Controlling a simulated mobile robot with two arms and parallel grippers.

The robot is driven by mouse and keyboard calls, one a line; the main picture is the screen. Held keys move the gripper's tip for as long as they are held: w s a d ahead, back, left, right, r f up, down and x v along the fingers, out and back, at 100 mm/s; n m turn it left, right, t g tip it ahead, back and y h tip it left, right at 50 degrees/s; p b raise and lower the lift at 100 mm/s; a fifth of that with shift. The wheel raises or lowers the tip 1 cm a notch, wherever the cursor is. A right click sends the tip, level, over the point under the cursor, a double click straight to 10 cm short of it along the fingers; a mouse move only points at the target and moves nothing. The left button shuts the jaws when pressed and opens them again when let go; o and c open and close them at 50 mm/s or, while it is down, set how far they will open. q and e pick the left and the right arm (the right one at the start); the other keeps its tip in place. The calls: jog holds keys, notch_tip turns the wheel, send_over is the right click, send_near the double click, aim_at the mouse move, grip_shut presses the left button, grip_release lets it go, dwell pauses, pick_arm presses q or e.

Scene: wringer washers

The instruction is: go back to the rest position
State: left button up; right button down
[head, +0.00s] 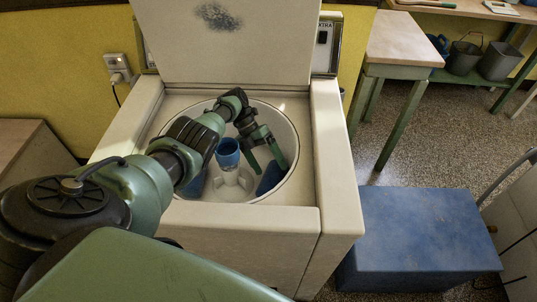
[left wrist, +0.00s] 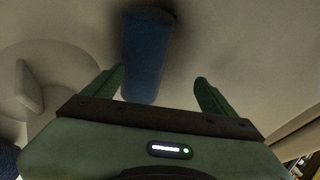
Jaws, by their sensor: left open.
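My left gripper (head: 269,168) is inside the open tub of the white washer (head: 262,226), its fingers pointing down and apart. In the left wrist view the gripper (left wrist: 160,76) is open, with a blue piece (left wrist: 147,50) showing between the fingers, nearer the left one; whether they touch is unclear. A blue piece (head: 269,180) also lies low by the tub's right wall in the head view, partly hidden by the fingers. My right gripper is out of view.
The washer's lid (head: 235,45) stands raised behind the tub. A blue cup (head: 228,152) tops the central agitator (head: 232,182). A blue box (head: 420,230) is on the floor to the right, with a small table (head: 405,40) behind it. Speckled floor between is clear.

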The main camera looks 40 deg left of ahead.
pick_arm(q)
jog(key=v, duration=0.8)
